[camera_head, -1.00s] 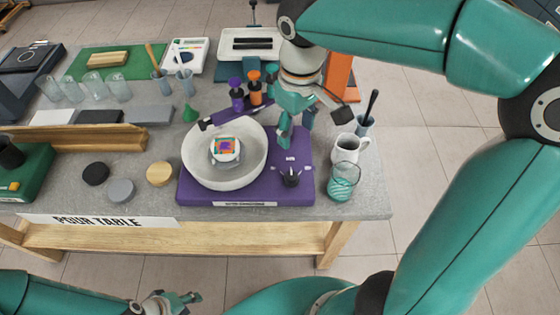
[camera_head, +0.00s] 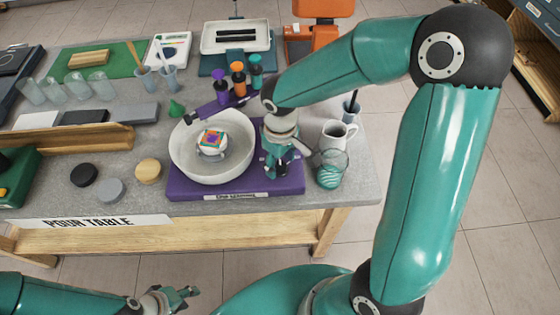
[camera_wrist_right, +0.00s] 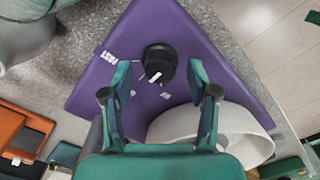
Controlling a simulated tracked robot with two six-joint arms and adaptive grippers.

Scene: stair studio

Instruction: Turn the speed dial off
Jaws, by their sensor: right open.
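The speed dial (camera_wrist_right: 160,60) is a round black knob with a white pointer mark, on the purple base (camera_wrist_right: 105,88). White labels, one reading FAST, surround it in the right wrist view. My right gripper (camera_wrist_right: 160,76) is open, with one finger on either side of the dial; I cannot tell whether they touch it. In the head view, my right gripper (camera_head: 278,168) points down over the right part of the purple base (camera_head: 185,188) and hides the dial. My left gripper (camera_head: 178,295) is low in front of the table, away from the base; its opening is unclear.
A white bowl (camera_head: 180,160) with a colourful-topped object (camera_head: 211,141) sits on the base, close beside my right gripper.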

